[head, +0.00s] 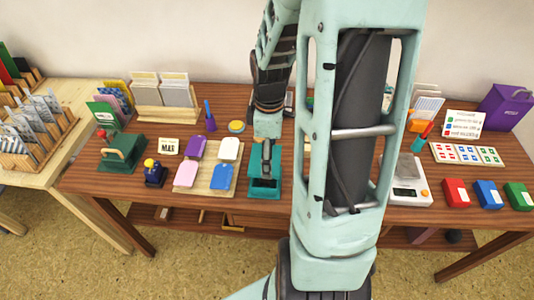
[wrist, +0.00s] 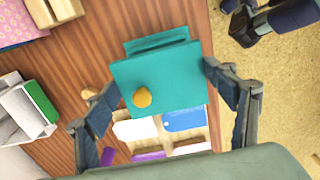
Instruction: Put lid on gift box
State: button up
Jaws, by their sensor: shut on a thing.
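The teal gift box (head: 264,191) stands near the front edge of the brown table, partly hidden under my arm's end in the head view. In the wrist view a flat teal lid (wrist: 175,80) with a round orange-yellow knob (wrist: 142,97) lies between my fingers. My gripper (wrist: 160,78) is shut on the lid, a finger at each side. Teal box edges (wrist: 155,42) show just beyond the lid's upper edge. The lid covers most of the box, and I cannot tell whether they touch.
A wooden tray (head: 206,192) with white, blue, pink and purple pads lies left of the box. A small dark blue stamp with a yellow knob (head: 154,173) and a green stamp press (head: 122,152) stand farther left. A white scale (head: 409,192) is right of my arm.

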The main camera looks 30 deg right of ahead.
jog(key=shift+f+b, duration=1.8)
jog(key=shift+f, duration=0.25)
jog(key=shift+f+b, duration=0.3)
jog(key=shift+f, duration=0.3)
jog(key=shift+f, duration=0.45)
dwell(0.4)
jog(key=o, duration=1)
jog(key=shift+o, duration=0.4)
jog(key=shift+r, duration=0.1)
jog(key=shift+r+p, duration=3.3)
jog(key=shift+r, duration=0.15)
